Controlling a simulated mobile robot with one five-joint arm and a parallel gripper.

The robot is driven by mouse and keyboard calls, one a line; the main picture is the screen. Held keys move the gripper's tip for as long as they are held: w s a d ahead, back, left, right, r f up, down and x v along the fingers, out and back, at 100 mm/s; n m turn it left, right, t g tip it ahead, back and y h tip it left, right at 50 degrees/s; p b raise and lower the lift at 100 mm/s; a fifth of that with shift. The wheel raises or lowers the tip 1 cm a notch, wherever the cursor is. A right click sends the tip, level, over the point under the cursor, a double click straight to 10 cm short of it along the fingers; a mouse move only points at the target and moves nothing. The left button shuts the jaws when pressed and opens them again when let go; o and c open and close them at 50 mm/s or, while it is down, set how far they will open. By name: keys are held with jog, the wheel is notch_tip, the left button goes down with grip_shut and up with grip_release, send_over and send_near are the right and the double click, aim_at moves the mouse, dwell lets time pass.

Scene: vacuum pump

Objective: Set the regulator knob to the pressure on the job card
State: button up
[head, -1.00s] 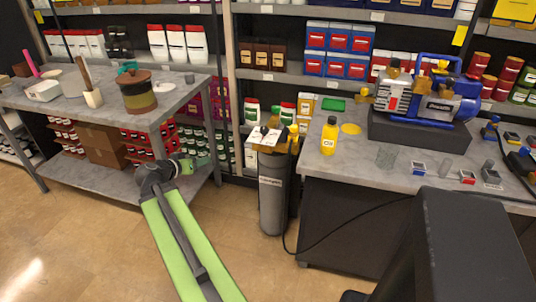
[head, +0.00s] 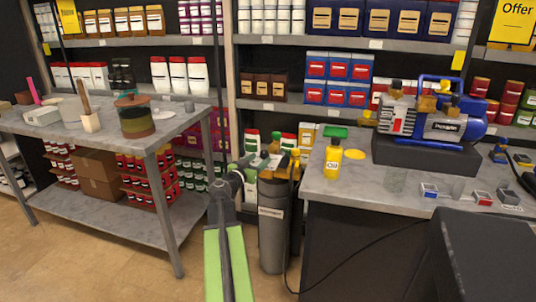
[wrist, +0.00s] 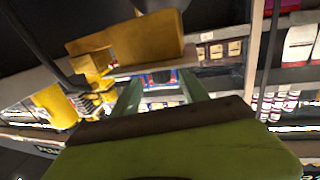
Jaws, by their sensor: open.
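A grey tank (head: 272,225) with a white label stands on the floor between the two benches. On its top are a pale plate (head: 275,162) and brass-coloured fittings (head: 294,160); the regulator knob cannot be made out clearly. My gripper (head: 247,160) is at the left side of the tank top, close to it; I cannot tell whether it touches. In the wrist view my two green fingers (wrist: 160,88) are apart with nothing between them. Blurred brass-coloured parts (wrist: 92,72) show to their left, and a large brown-yellow block (wrist: 130,40) above. I cannot identify a job card or read any pressure.
A blue vacuum pump (head: 440,118) sits on a black base on the right bench (head: 340,187). A yellow oil bottle (head: 333,160) stands near that bench's left edge. The left bench (head: 60,125) holds pots. Stocked shelves stand behind. A black cable runs from the tank across the floor.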

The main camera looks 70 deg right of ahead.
aim_at(267, 153)
jog(key=d, duration=0.2)
jog(key=s+d, duration=0.1)
jog(key=d, duration=0.5)
jog(key=shift+s, duration=0.15)
jog(key=shift+c, duration=0.3)
grip_shut()
jog(key=shift+a+f, duration=0.1)
jog(key=shift+a, duration=0.35)
jog(key=shift+d+m+g, duration=0.3)
jog(key=shift+d+g, duration=0.1)
jog(key=shift+g, duration=0.1)
